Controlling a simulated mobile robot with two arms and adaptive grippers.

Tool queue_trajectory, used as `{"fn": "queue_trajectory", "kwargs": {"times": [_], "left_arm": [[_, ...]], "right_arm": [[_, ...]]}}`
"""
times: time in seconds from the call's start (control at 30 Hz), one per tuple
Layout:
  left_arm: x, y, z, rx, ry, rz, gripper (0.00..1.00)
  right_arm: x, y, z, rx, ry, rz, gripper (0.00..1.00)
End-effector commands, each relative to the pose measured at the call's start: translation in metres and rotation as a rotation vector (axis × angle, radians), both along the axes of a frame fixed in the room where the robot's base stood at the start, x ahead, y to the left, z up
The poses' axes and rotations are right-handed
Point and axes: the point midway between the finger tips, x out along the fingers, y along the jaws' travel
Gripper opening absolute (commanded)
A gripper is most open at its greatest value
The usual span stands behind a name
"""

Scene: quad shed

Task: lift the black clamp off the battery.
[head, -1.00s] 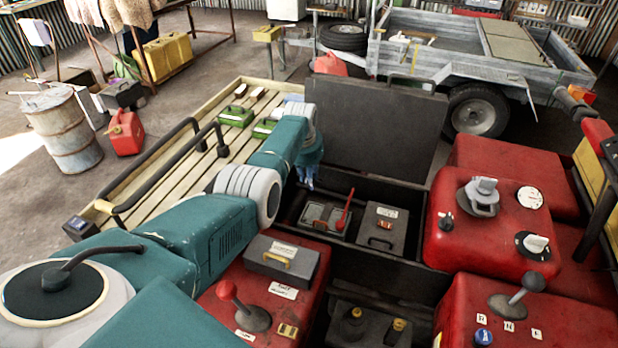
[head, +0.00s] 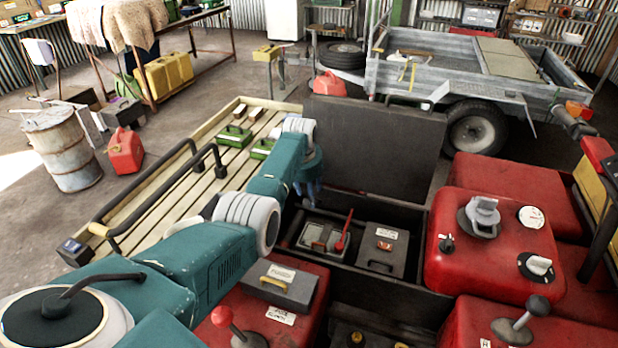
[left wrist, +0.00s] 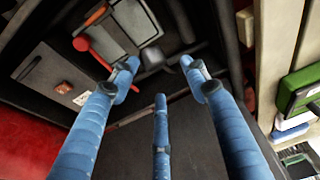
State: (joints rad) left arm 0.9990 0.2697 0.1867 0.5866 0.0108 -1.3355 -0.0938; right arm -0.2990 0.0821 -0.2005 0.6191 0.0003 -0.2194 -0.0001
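An open black box holds a grey tray-like unit (head: 322,236) with a red lever (head: 344,232) and a dark grey box (head: 383,248) with a white label and an orange-red part. I cannot tell for certain which is the battery. In the left wrist view, a small dark piece (left wrist: 152,57) lies beside the grey unit (left wrist: 122,25), near my fingertips; it may be the black clamp. My left gripper (head: 308,192) hangs over the left end of the box. Its blue fingers are spread with nothing between them in the left wrist view (left wrist: 160,85). My right gripper is not in view.
The raised black lid (head: 375,140) stands behind the box. A red tank (head: 495,240) is on the right. A grey case (head: 278,285) sits on red bodywork in front. A slatted rack (head: 185,190) with green cases lies to the left.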

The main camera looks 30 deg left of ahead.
Motion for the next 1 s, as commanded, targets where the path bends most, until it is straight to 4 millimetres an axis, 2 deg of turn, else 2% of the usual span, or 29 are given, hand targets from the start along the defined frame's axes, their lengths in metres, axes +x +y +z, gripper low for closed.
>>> {"fn": "queue_trajectory", "kwargs": {"times": [0.03, 0.4, 0.5, 0.7, 1.0], "left_arm": [[-0.001, 0.005, 0.009, 0.011, -0.006, 0.004, 0.43], [-0.017, -0.006, 0.079, 0.004, -0.009, -0.001, 0.43], [-0.021, -0.007, 0.092, 0.002, -0.008, -0.001, 0.43], [-0.024, -0.009, 0.104, 0.0, -0.007, -0.002, 0.43], [-0.024, -0.01, 0.104, -0.001, -0.007, -0.002, 0.43]], "right_arm": [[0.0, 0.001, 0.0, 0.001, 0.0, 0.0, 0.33], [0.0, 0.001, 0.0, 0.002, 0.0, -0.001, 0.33], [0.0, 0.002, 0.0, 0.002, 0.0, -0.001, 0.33], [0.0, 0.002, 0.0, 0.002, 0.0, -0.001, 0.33], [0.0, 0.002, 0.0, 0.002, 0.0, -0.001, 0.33]]}}
